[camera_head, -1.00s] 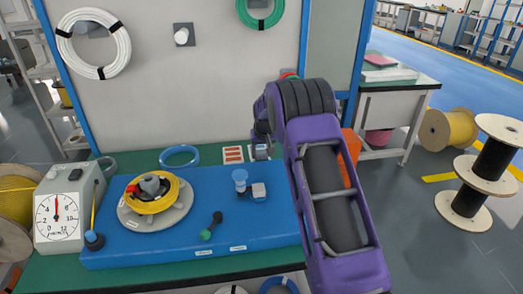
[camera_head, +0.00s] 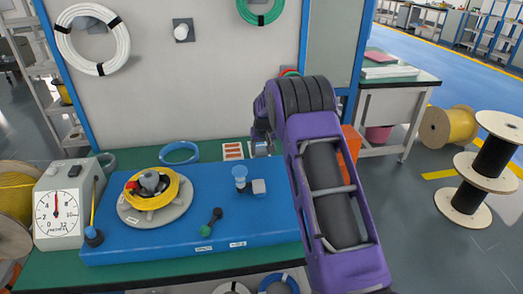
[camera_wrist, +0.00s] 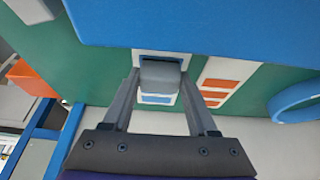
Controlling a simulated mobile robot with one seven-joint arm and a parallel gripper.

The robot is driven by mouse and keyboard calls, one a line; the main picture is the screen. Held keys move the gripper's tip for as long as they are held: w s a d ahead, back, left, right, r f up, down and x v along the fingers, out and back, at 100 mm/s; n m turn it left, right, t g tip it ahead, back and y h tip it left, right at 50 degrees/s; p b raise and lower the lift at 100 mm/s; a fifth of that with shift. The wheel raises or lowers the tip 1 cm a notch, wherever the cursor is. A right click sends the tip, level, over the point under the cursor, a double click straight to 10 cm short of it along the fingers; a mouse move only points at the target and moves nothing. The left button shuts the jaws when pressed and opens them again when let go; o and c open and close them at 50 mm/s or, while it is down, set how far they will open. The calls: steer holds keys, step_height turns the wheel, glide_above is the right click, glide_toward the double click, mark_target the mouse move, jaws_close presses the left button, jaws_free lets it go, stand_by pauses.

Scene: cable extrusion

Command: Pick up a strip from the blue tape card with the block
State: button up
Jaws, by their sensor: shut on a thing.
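My gripper (camera_wrist: 160,82) is shut on a small grey block (camera_wrist: 160,73), with one finger on each side of it. In the wrist view the block overlaps the blue tape card (camera_wrist: 157,99), a white card with blue strips, and hides part of it. I cannot tell whether the block touches the card. In the head view my gripper (camera_head: 262,147) is at the back of the bench, right of the orange-striped card, and the blue card is largely hidden there.
The orange-striped card (camera_head: 232,152) lies beside the blue one. A blue ring (camera_head: 179,154) is left of it. An orange bin (camera_wrist: 30,78) stands nearby.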

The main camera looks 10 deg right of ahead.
steer(key=shift+s+f+b, duration=0.15)
steer(key=shift+f+b, duration=0.15)
steer(key=shift+f, duration=0.35)
stand_by(0.9)
steer(key=shift+r+p, duration=2.15)
steer(key=shift+r, duration=2.05)
